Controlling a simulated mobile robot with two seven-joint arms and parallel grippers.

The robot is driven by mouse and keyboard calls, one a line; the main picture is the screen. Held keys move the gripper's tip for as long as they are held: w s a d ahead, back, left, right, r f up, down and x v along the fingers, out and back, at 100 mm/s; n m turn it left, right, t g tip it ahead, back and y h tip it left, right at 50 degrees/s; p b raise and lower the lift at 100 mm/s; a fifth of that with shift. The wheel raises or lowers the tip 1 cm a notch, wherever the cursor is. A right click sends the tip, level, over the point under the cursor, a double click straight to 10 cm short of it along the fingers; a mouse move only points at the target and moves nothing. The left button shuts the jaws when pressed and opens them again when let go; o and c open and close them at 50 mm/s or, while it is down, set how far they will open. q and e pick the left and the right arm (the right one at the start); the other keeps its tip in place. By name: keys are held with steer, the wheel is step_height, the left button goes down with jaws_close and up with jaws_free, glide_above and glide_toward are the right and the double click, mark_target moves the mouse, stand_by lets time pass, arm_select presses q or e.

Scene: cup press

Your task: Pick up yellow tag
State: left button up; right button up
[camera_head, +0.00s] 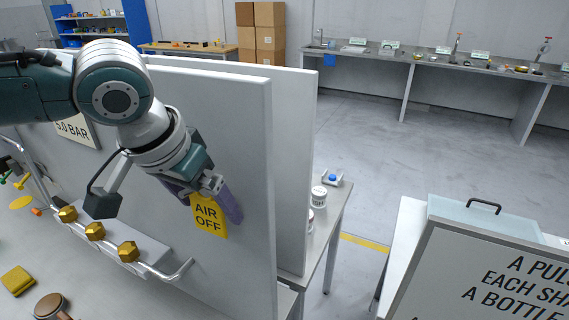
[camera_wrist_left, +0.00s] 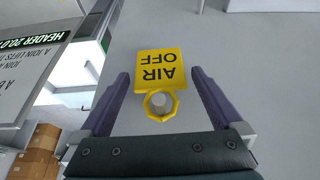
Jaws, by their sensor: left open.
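The yellow tag (camera_head: 208,217) reads "AIR OFF" and hangs on the grey upright panel (camera_head: 245,120). In the left wrist view the tag (camera_wrist_left: 159,70) shows upside down, with a yellow ring (camera_wrist_left: 160,104) around a round grey peg. My left gripper (camera_head: 212,198) is at the tag in the head view. In the left wrist view its two purple fingers (camera_wrist_left: 160,85) stand open, one on each side of the tag and ring, with gaps on both sides. My right gripper is in neither view.
A bent pipe with several brass hexagonal fittings (camera_head: 95,231) runs below and left of the tag. A white sign reading "5.0 BAR" (camera_head: 76,130) is on the panel. A lettered board (camera_head: 490,285) stands at the right. Open floor (camera_head: 370,160) lies behind.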

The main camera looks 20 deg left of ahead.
arm_select(q)
steer(key=shift+c, duration=0.2)
steer(key=c, duration=1.2)
steer(key=shift+r, duration=0.15)
steer(key=shift+r+b, duration=0.25)
steer(key=shift+b, duration=0.05)
steer(key=shift+r, duration=0.35)
steer(key=s+b, duration=0.1)
steer(key=s, duration=1.7)
steer(key=shift+a+b, duration=0.25)
steer(key=shift+b, duration=0.15)
